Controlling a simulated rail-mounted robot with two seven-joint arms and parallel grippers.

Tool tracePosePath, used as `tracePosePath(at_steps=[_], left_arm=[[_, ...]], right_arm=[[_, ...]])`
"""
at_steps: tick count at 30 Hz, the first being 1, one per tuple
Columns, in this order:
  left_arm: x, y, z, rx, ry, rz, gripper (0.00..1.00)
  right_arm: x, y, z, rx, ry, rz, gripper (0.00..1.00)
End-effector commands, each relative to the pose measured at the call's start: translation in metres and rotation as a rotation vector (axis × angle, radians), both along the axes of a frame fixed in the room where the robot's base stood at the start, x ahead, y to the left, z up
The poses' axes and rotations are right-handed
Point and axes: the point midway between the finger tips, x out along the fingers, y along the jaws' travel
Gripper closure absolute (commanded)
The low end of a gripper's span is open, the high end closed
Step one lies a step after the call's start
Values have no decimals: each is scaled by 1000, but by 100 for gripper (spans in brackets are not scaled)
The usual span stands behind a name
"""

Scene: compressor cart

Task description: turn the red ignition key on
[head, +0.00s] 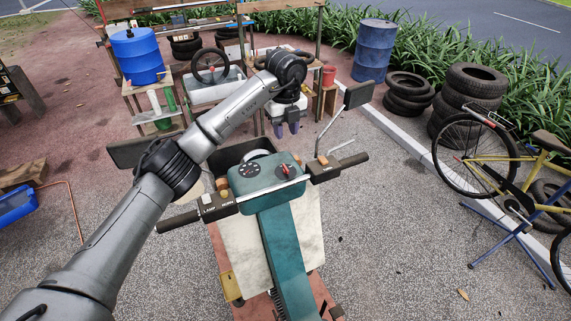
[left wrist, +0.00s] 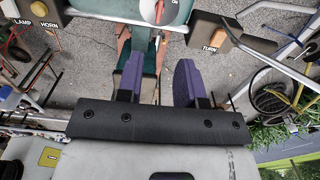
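The red ignition key (head: 285,170) sits on the right part of the teal console (head: 262,184) between the handlebars. In the left wrist view the key (left wrist: 159,11) is at the top edge, partly cut off, on a pale round dial with an "on" mark beside it. My left gripper (head: 286,129) hangs beyond the console in the head view, apart from the key. Its two purple fingers are spread with an empty gap between them in the left wrist view (left wrist: 158,72). My right gripper is in neither view.
Handlebar grips (head: 340,166) and mirrors (head: 359,94) stick out on both sides of the console. Behind stand a blue barrel (head: 137,57), shelves and stacked tyres (head: 408,92). A yellow bicycle (head: 497,160) stands at right. Open gravel lies right of the cart.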

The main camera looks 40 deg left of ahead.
Motion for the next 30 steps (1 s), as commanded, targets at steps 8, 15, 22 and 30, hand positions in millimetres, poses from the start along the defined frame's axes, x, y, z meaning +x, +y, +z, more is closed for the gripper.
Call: tracePosePath(at_steps=[8,15,22,30], left_arm=[[-1,1,-43,2,8,3,66],[-1,0,-86,1,6,1,66],[-1,0,-115,0,4,1,66],[0,0,-130,1,2,0,66]], right_arm=[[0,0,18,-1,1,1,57],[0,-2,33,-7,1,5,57],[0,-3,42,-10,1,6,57],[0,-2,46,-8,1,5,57]])
